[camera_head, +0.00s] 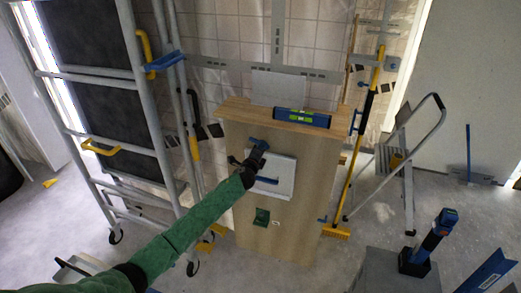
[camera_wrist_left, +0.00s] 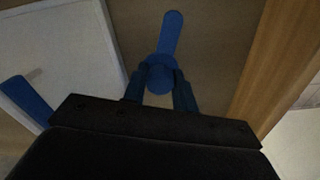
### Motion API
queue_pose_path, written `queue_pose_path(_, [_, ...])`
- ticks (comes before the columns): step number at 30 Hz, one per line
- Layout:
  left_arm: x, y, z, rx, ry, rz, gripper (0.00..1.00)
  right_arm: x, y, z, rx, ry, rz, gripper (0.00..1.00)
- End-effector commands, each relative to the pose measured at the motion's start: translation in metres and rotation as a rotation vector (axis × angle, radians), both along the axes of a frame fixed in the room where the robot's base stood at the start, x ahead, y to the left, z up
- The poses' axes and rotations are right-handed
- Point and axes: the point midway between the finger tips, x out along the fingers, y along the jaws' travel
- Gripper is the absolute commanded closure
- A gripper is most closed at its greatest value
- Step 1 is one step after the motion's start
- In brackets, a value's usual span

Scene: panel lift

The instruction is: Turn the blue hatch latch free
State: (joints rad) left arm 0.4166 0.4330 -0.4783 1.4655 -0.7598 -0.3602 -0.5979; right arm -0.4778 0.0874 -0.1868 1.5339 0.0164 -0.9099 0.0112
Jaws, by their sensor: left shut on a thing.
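The blue hatch latch (camera_head: 258,142) is at the top edge of a white hatch panel (camera_head: 285,184) on the front of a wooden cabinet. In the left wrist view the latch (camera_wrist_left: 172,34) has a round hub and a flat arm pointing up, slightly right. My left gripper (camera_head: 255,153) reaches in from the left and is shut on the latch. In the wrist view its blue fingers (camera_wrist_left: 159,80) lie on both sides of the hub. The hatch also has a blue handle (camera_head: 266,181), partly behind my wrist. My right gripper is not in view.
The wooden cabinet (camera_head: 240,200) carries a blue spirit level (camera_head: 302,118) on top and a green box (camera_head: 262,216) low on its front. A scaffold (camera_head: 140,90) stands left.

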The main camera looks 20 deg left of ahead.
Motion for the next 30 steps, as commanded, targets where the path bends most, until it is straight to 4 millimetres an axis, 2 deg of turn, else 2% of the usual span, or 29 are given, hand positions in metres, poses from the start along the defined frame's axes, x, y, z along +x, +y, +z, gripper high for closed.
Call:
queue_pose_path(12, [-0.001, 0.000, -0.002, 0.186, -0.003, -0.001, 0.95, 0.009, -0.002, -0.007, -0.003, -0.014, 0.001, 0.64])
queue_pose_path(29, [-0.001, 0.000, -0.003, 0.212, -0.005, -0.001, 0.95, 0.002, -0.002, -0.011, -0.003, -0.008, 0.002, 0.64])
queue_pose_path(30, [-0.001, 0.000, -0.003, 0.212, -0.005, -0.001, 0.64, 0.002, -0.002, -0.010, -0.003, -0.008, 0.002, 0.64])
